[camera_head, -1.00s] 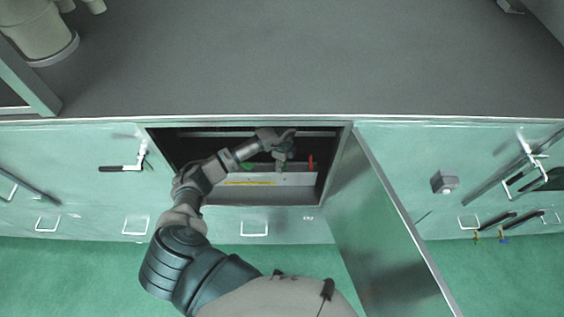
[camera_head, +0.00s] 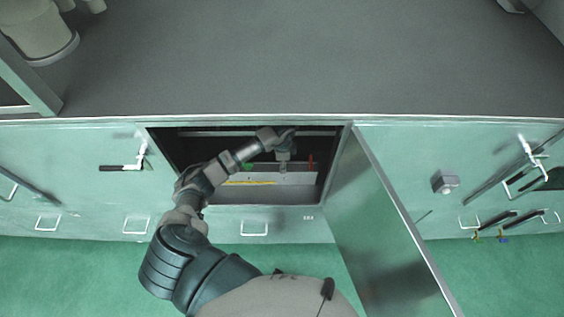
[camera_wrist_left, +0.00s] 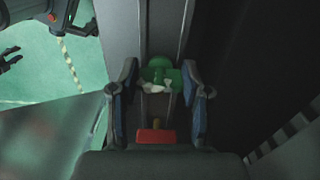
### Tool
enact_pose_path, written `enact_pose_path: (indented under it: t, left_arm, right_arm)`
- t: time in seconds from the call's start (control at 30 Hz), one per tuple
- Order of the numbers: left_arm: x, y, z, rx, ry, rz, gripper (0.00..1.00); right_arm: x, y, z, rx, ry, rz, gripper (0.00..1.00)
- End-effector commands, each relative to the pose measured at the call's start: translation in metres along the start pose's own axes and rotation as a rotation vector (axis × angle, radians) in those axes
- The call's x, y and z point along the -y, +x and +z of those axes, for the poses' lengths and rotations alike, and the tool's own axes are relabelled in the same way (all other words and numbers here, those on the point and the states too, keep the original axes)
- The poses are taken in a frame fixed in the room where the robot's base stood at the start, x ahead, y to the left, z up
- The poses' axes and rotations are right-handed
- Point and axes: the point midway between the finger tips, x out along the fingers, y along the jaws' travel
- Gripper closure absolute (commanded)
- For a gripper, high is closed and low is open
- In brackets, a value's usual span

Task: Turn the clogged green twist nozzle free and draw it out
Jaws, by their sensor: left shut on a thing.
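The green twist nozzle (camera_wrist_left: 168,74) shows in the left wrist view between my left fingertips, with a pale patch on its near side. My left gripper (camera_wrist_left: 160,78) is shut on it, one finger on each side. In the head view my left arm reaches into the open cabinet bay, and the left gripper (camera_head: 284,152) is near its back right. The nozzle is hidden by the gripper there.
A red part (camera_head: 311,161) stands right of the gripper, and another green part (camera_head: 247,166) stands left. A light panel (camera_head: 300,179) lies below them. The cabinet door (camera_head: 385,220) hangs open at the right. The grey worktop (camera_head: 280,60) above is mostly clear.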

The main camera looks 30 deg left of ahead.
Motion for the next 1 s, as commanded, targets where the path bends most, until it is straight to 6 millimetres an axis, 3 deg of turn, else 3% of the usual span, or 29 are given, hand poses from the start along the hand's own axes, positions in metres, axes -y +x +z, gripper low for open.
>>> enact_pose_path:
  t: [1.0]
  left_arm:
    - [0.0,-0.023,0.002,-0.002,0.003,0.005,0.87]
  right_arm:
    - [0.001,0.0,-0.001,-0.001,0.0,-0.001,0.6]
